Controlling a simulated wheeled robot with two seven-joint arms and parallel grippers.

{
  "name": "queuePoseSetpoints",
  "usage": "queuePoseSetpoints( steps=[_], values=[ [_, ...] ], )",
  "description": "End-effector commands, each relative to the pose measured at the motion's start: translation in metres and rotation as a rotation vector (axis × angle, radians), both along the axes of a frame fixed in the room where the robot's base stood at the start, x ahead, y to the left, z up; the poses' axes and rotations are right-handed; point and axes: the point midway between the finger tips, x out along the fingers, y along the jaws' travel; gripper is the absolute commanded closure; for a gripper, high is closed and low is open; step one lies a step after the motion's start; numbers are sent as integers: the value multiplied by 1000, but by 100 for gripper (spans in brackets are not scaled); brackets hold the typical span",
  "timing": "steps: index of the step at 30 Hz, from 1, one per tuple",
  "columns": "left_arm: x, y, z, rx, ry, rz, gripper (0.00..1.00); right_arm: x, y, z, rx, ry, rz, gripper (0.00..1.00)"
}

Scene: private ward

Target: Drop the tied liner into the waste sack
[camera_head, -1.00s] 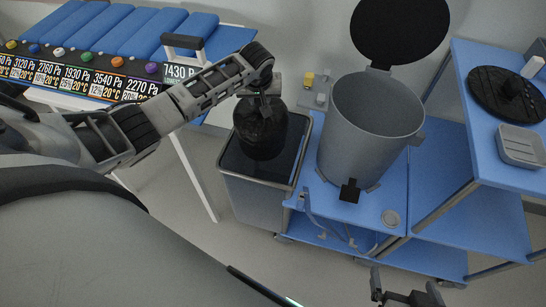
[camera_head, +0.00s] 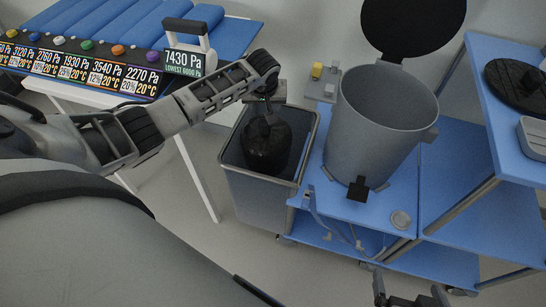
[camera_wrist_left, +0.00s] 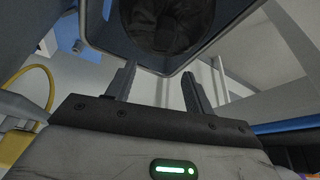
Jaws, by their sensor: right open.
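The tied liner (camera_head: 267,146) is a black, rounded bundle inside the opening of the waste sack (camera_head: 256,196), a grey square-rimmed bin with a dark interior. My left gripper (camera_head: 266,102) is above the liner at the bin's back rim, pointing down. In the left wrist view, its fingers (camera_wrist_left: 158,72) are apart with nothing between them. The black liner (camera_wrist_left: 166,24) lies beyond the fingertips, within the bin's rim (camera_wrist_left: 108,50). How deep the liner rests is hard to tell. My right gripper (camera_head: 410,298) is open and empty at the bottom edge, partly cut off.
A grey pail (camera_head: 375,130) with a raised black lid (camera_head: 412,28) stands on a blue trolley (camera_head: 445,190) right of the bin. A blue padded bench (camera_head: 130,30) with a row of displays (camera_head: 90,68) is at upper left. Bare floor shows below the bin.

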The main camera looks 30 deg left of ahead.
Motion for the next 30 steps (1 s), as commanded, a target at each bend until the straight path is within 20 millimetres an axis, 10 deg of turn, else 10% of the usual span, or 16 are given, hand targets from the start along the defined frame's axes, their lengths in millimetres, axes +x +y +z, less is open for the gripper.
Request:
queuePoseSetpoints(
  steps=[11, 30],
  values=[
    [-3, -2, 7, -1, 2, -1, 48, -1, 0, 1, 0, -1, -1, 0],
    [-46, -28, 130, 0, -2, -2, 48, 1, -1, 7, 0, 4, -14, 0]
  ],
)
